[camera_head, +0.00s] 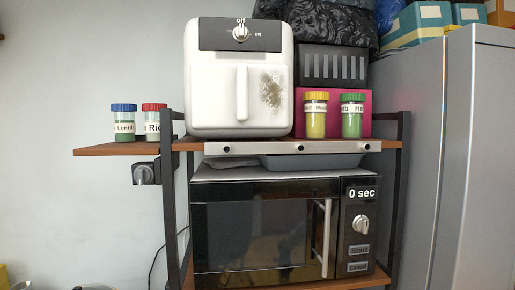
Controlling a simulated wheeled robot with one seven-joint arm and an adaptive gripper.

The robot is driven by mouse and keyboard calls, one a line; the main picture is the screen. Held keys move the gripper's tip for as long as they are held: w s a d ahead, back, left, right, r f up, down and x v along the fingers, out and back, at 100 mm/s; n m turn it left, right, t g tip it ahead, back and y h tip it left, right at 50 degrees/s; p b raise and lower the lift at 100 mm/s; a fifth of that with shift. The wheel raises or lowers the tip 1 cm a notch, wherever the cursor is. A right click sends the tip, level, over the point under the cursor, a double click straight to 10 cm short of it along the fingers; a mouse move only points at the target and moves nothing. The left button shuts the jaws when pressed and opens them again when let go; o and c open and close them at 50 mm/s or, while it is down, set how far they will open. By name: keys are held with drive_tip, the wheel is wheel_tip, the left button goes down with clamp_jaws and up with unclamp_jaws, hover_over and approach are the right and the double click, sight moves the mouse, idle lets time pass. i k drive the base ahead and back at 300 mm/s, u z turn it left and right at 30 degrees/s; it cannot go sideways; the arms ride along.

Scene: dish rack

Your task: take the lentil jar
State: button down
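The lentil jar (124,127) stands upright on the left end of the wooden shelf (100,150). It has a blue lid and a white label with "Lentils" on it, and green contents show below the label. A jar with a red lid and a label starting "Ric" (154,122) stands just to its right. My gripper is not in view.
A white air fryer (213,95) stands right of the jars. Yellow-lidded (316,122) and green-lidded (351,122) jars stand further right. A black microwave (250,235) sits below. A grey cabinet (470,170) is at right. Wall left of the shelf is clear.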

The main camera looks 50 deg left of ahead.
sight(124, 128)
drive_tip(key=u, duration=2.3)
